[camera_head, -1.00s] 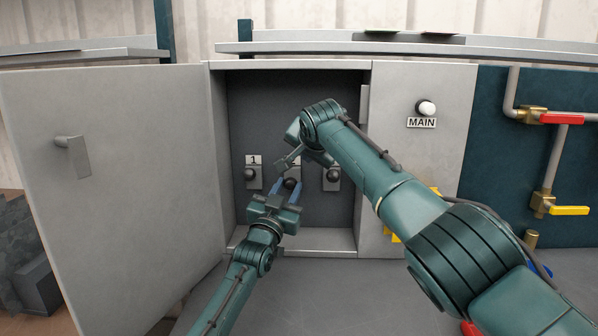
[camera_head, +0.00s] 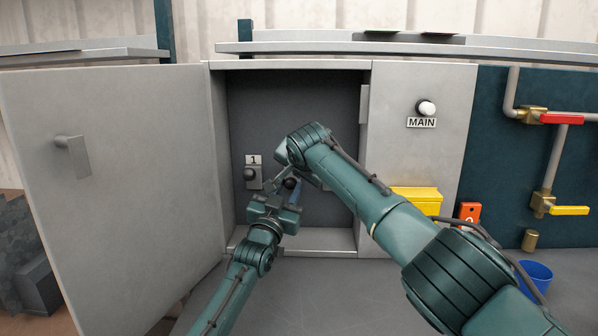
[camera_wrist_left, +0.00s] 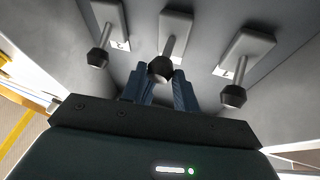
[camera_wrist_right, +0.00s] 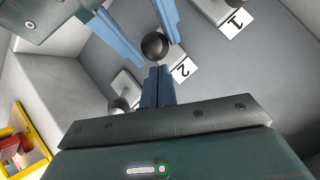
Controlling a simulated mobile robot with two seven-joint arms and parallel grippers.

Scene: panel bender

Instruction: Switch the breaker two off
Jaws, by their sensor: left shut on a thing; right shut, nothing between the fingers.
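Breaker two's black knob (camera_head: 290,183) is the middle of three in the open cabinet; it also shows in the left wrist view (camera_wrist_left: 161,68) and in the right wrist view (camera_wrist_right: 153,46), beside the label 2 (camera_wrist_right: 183,70). My left gripper (camera_head: 281,186) is shut on this knob, with a blue finger on each side. My right gripper (camera_wrist_right: 158,72) is shut and empty, its fingertips close below the knob; I cannot tell whether they touch.
Breaker one (camera_head: 250,174) sits just left, under label 1 (camera_head: 253,160). Breaker three's knob (camera_wrist_right: 118,105) is close by. The cabinet door (camera_head: 115,190) stands open at left. The MAIN switch (camera_head: 426,108), a yellow box (camera_head: 415,197) and a blue bucket (camera_head: 535,273) are at right.

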